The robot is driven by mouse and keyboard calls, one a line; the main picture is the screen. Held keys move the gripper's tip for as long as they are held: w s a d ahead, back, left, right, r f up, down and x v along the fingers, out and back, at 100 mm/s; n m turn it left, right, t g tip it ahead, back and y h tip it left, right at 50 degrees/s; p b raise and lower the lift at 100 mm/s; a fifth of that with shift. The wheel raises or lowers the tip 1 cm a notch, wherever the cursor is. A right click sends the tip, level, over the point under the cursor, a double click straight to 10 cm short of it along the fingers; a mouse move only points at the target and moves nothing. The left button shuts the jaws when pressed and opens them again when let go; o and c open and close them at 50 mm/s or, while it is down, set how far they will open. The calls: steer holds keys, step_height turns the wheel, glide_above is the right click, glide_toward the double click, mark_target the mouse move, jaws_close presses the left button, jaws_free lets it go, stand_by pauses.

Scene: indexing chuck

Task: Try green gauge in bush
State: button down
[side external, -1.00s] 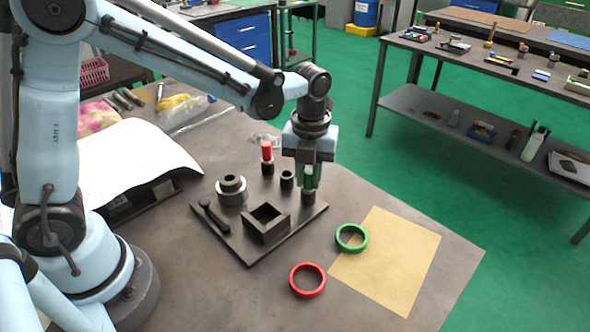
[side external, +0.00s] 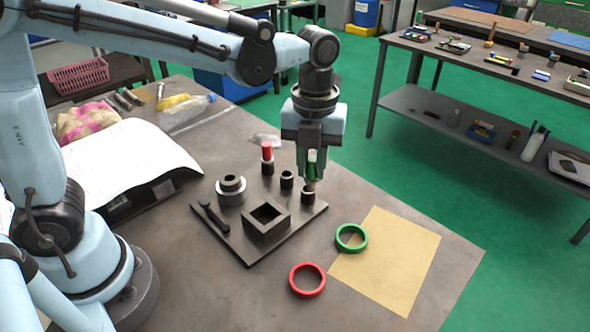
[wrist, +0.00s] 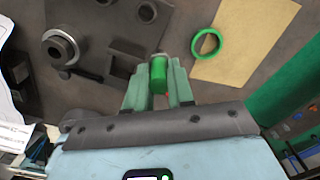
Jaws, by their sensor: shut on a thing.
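The green gauge (side external: 312,157) is upright between the fingers of my gripper (side external: 311,172), which is shut on it. In the wrist view, the green gauge (wrist: 159,76) shows between the two fingertips (wrist: 158,88), with a pale grey end beyond it. The gauge's lower end is at or just above a dark round holder (side external: 308,196) at the plate's right corner; I cannot tell if it is clear of it. A stepped grey round piece, apparently the bush (side external: 231,190), stands at the plate's left; it shows in the wrist view (wrist: 60,48).
A red gauge (side external: 267,151) stands in a holder at the back of the dark plate (side external: 244,255). An empty-looking holder (side external: 287,179), a square open block (side external: 267,222) and a dark handle (side external: 213,217) share the plate. Green (side external: 351,238) and red (side external: 307,280) rings lie in front.

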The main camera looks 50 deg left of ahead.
steer(key=s+d+r, duration=0.4)
steer(key=d, duration=0.1)
steer(key=s+a+n, duration=0.3)
steer(key=a+n, duration=0.3)
steer(key=a, duration=1.5)
steer(key=shift+s+f, duration=0.2)
steer(key=shift+f, duration=0.1)
steer(key=shift+d+f, duration=0.1)
steer(key=shift+f, duration=2.55)
steer(key=shift+f, duration=1.6)
steer(key=shift+r, duration=0.1)
step_height(320, 180, up, 7)
stand_by(0.4)
